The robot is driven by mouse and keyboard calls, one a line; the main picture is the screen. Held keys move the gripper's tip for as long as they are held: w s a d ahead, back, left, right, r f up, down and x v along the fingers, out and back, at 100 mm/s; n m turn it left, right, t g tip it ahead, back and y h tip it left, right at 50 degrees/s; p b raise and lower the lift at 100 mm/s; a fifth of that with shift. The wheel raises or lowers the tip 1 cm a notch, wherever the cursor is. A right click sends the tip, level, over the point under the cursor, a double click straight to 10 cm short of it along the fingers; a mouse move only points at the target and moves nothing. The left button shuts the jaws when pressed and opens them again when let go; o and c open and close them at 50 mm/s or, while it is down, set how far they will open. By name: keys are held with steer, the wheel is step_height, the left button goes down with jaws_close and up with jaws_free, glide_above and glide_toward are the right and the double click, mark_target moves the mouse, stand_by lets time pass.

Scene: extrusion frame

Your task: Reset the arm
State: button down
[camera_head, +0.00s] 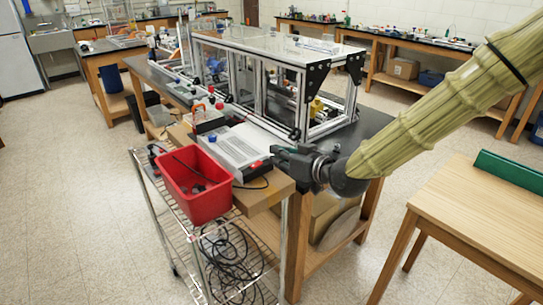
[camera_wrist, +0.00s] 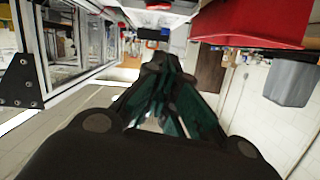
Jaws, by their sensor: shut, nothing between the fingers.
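My gripper (camera_head: 279,158) is at the end of my arm, which reaches in from the upper right in the head view. It is near the right end of the white and grey box on the bench, close to the extrusion frame (camera_head: 318,105). The wrist view shows my gripper (camera_wrist: 158,62) with its fingers together and nothing seen between them. In that view the frame (camera_wrist: 35,60) stands at the left and the red bin (camera_wrist: 250,22) is at the upper right. I cannot tell whether the gripper touches the box.
The red bin (camera_head: 196,184) with dark parts sits on a wire cart (camera_head: 215,225) in front of the bench. The white and grey box (camera_head: 236,147) lies behind it. A wooden table (camera_head: 485,210) with a green object (camera_head: 512,169) stands at the right. Floor at the left is clear.

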steer(key=shift+s+d, duration=0.1)
steer(key=shift+s, duration=0.1)
steer(key=s+d+f+m+g+h, duration=0.15)
steer(key=s+f, duration=0.35)
steer(key=f, duration=0.5)
steer(key=s+d+f+m+g+h, duration=0.15)
steer(key=s+f, duration=0.25)
steer(key=f, duration=0.6)
steer(key=s+d+f+m+g+h, duration=0.1)
steer(key=s+d+f+g+h, duration=0.3)
steer(key=f, duration=0.6)
steer(key=s+d+f+g+h, duration=0.1)
steer(key=s+d+f, duration=0.2)
steer(key=s+f, duration=0.3)
steer(key=s+d+f+m+g, duration=0.1)
steer(key=s+f, duration=0.5)
steer(key=s, duration=0.7)
steer(key=s+d+f+m+g+h, duration=0.1)
steer(key=s+d+f, duration=0.4)
steer(key=s, duration=0.5)
steer(key=shift+d+f+g+h, duration=0.25)
steer(key=shift+f+g, duration=0.2)
steer(key=shift+g, duration=0.45)
steer(key=shift+a, duration=0.1)
